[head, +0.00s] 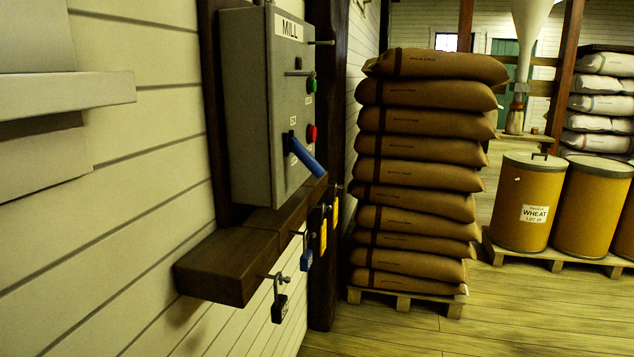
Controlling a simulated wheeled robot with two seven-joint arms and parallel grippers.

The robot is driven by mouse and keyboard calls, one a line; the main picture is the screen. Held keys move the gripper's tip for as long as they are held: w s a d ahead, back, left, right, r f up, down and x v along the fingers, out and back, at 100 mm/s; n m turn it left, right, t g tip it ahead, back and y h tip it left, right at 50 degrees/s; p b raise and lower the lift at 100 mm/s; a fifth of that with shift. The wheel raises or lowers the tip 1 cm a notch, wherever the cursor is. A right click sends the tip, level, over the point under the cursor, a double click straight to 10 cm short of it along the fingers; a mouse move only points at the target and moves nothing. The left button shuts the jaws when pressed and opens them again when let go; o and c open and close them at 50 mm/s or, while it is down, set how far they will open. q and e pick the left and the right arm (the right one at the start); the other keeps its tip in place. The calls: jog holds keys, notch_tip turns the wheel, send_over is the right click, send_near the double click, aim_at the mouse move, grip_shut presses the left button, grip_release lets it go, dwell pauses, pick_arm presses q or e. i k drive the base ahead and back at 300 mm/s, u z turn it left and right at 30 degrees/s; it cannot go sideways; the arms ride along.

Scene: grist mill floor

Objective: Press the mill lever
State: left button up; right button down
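The mill control box (246,112) is a grey cabinet labelled MILL, mounted on the wall left of centre. The mill lever (307,157) is a blue handle on the box's right-hand face. It slants down and outward to the right from its pivot. A green button (311,85) and a red button (311,133) sit above it on the same face. Neither of my grippers shows in the head view.
A dark wooden ledge (222,265) juts out below the box, with padlocks (280,307) hanging from it. A tall stack of brown sacks (415,152) stands on a pallet to the right. Drums (526,202) stand further right. Plank floor (490,320) is clear in front.

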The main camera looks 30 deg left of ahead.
aim_at(295, 145)
jog(key=i, duration=0.4)
jog(key=u, duration=1.8)
